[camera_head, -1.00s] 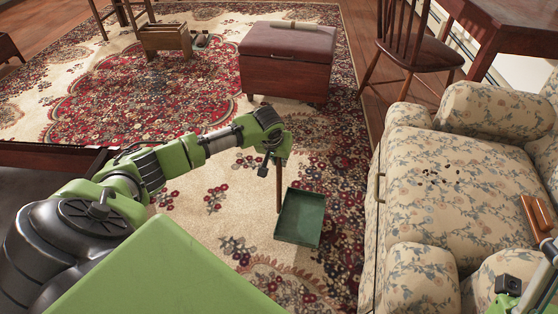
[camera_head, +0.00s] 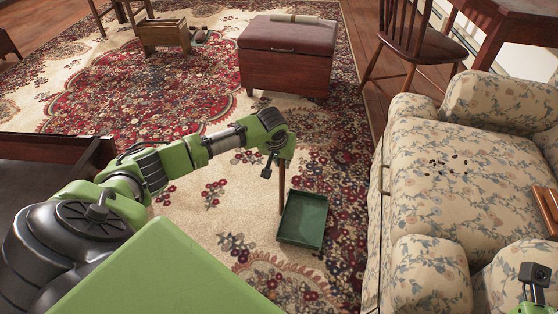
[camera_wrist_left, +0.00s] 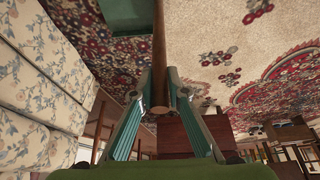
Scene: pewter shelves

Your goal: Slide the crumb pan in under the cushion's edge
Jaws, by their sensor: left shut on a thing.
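The crumb pan (camera_head: 303,221) is a shallow green tray with a wooden handle (camera_head: 282,187). It hangs over or rests on the rug left of the sofa; I cannot tell which. My left gripper (camera_head: 268,166) is shut on the handle, and in the left wrist view its fingers (camera_wrist_left: 160,85) close around it, with the pan (camera_wrist_left: 128,14) beyond. The sofa's floral cushion (camera_head: 470,190) lies right of the pan, clearly apart from it, with dark crumbs (camera_head: 449,165) on top. Part of my right arm (camera_head: 535,285) shows at the lower right; its fingertips are not clear.
A brown wooden block (camera_head: 546,210) lies on the sofa at the right edge. A red-topped ottoman (camera_head: 285,60), a wooden chair (camera_head: 410,50) and a small wooden box (camera_head: 163,36) stand farther back. Patterned rug (camera_head: 220,225) is clear around the pan.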

